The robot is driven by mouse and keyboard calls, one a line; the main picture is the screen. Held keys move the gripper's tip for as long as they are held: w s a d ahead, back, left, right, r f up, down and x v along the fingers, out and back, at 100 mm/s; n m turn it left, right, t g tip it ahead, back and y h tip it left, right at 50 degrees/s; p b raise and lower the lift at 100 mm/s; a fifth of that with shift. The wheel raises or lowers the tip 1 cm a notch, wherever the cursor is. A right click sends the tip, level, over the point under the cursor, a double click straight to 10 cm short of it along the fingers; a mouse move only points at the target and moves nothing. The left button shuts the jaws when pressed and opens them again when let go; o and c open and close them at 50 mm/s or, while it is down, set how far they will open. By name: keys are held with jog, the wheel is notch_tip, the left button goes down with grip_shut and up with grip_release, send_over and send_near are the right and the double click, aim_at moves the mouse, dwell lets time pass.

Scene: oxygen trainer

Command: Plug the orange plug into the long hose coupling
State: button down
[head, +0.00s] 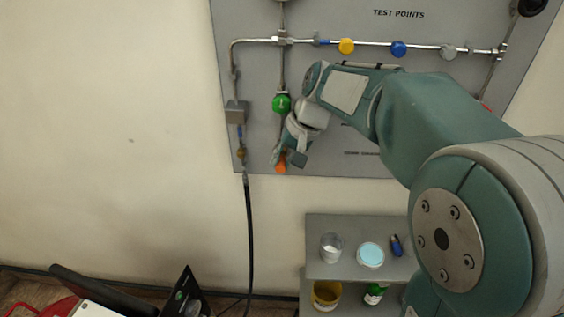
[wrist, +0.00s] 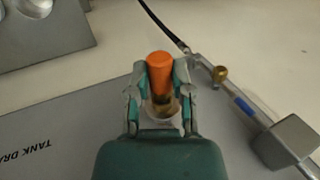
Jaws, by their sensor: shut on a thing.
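My gripper (head: 283,158) is shut on the orange plug (head: 281,163) near the lower left edge of the grey panel. In the wrist view the plug (wrist: 160,75) stands between both fingers (wrist: 161,95), its orange end facing out and a brass part below it. I cannot tell whether its hidden end is clear of the panel. The long black hose (head: 249,225) hangs left of my gripper. Its upper end (head: 245,174) meets the line with the brass fitting (head: 241,153). In the wrist view a metal coupling (wrist: 198,60) is at the hose's end, right of the plug and apart from it.
The panel (head: 330,110) carries pipes, a green knob (head: 281,103) just above my gripper, and a grey box (head: 237,112) at left. A shelf (head: 325,221) with jars stands below. A dark chair-like object (head: 105,293) is at lower left. Bare wall lies left.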

jog(key=shift+w, duration=0.4)
jog(key=shift+c, duration=2.2)
grip_release()
jog(key=shift+d+r, duration=0.1)
jog(key=shift+r, duration=0.1)
jog(key=s+d, duration=0.1)
jog(key=d, duration=1.1)
jog(key=shift+s+d+r, duration=0.15)
jog(key=shift+s+r, duration=0.1)
jog(key=s+n+t+h, duration=0.1)
jog(key=s+t+h, duration=0.3)
jog(key=s, duration=1.6)
jog(key=shift+s+a+f+t+h, duration=0.2)
jog(key=shift+a+f+t+h, duration=0.15)
jog(key=shift+t, duration=0.15)
